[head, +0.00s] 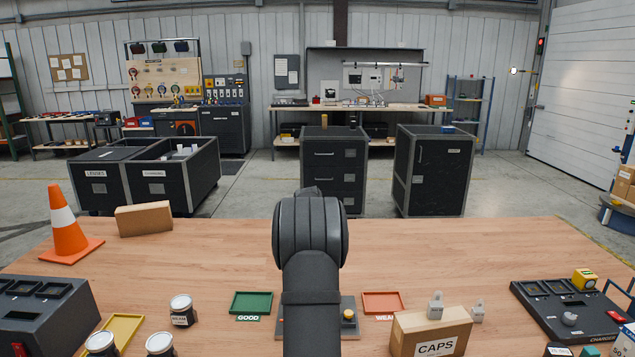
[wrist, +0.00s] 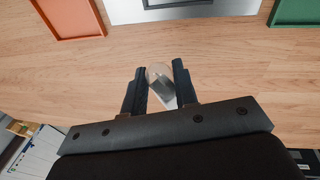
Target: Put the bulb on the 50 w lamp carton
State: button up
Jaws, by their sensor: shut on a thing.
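The bulb (wrist: 160,79) shows in the wrist view between the two fingers of my gripper (wrist: 160,82), with a rounded pale end and a grey-white part below it. My gripper is shut on it, above bare wood. In the head view my own arm hides the gripper and bulb. A white carton with print (head: 627,341) is cut off at the right edge of the head view. A pale printed box (wrist: 36,152) shows at the lower left of the wrist view.
A CAPS box (head: 430,333), a black charger station (head: 565,309), jars (head: 182,310) and a cone (head: 67,228) stand around. The table's middle right is clear.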

jog(key=s+d+f+m, duration=0.1)
jog(key=s+d, duration=0.1)
jog(key=s, duration=0.2)
jog(key=s+d+f+m, duration=0.1)
jog(key=s+d+m, duration=0.1)
jog(key=s, duration=0.3)
jog(key=s+d+f+m+g, duration=0.1)
jog(key=s+d+m, duration=0.1)
jog(key=s, duration=0.2)
jog(key=shift+s, duration=0.4)
